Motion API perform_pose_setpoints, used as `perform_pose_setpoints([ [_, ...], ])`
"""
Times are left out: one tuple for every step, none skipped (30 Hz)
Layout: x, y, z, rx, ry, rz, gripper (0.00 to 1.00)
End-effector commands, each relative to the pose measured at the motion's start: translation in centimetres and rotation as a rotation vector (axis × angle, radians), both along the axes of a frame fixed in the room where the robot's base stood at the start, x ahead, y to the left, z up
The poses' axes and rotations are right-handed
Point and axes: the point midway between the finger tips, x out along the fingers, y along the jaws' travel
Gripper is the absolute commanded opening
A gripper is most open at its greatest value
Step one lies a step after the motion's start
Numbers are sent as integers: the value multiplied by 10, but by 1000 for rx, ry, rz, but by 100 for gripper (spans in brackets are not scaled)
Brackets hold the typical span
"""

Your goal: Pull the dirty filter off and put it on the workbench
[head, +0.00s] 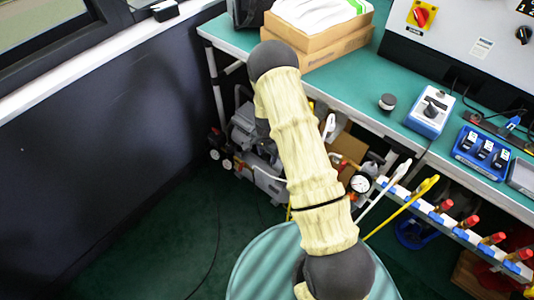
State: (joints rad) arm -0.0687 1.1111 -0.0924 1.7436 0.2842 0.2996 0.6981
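The workbench (343,85) has a green top and runs from upper left to the right. A small round part with a dark top and pale lower side (387,102) stands on it near the front edge; I cannot tell whether it is a filter. Below the edge, a pressure gauge (360,184) sits by dark and brass fittings (369,168), partly behind my arm. I cannot make out the dirty filter on them. My arm, in a cream sleeve, crosses the middle of the view. My gripper is not in view.
Cardboard boxes (318,45) with a white bag stand on the bench at the back. A blue-and-white device (430,113) and a blue tray (481,153) sit right. White (384,190) and yellow levers (402,208) stick out below. A compressor (254,145) stands under the bench. Bench top is free near the round part.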

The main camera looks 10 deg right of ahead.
Motion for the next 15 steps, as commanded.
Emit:
perform_pose_setpoints([
  [0,0,0,0,0,0,40],
  [0,0,0,0,0,0,34],
  [0,0,0,0,0,0,26],
  [0,0,0,0,0,0,21],
  [0,0,0,0,0,0,15],
  [0,0,0,0,0,0,14],
  [0,0,0,0,0,0,30],
  [0,0,0,0,0,0,24],
  [0,0,0,0,0,0,16],
  [0,0,0,0,0,0,10],
  [0,0,0,0,0,0,4],
  [0,0,0,0,0,0,0],
  [0,0,0,0,0,0,0],
  [0,0,0,0,0,0,0],
  [0,0,0,0,0,0,0],
])
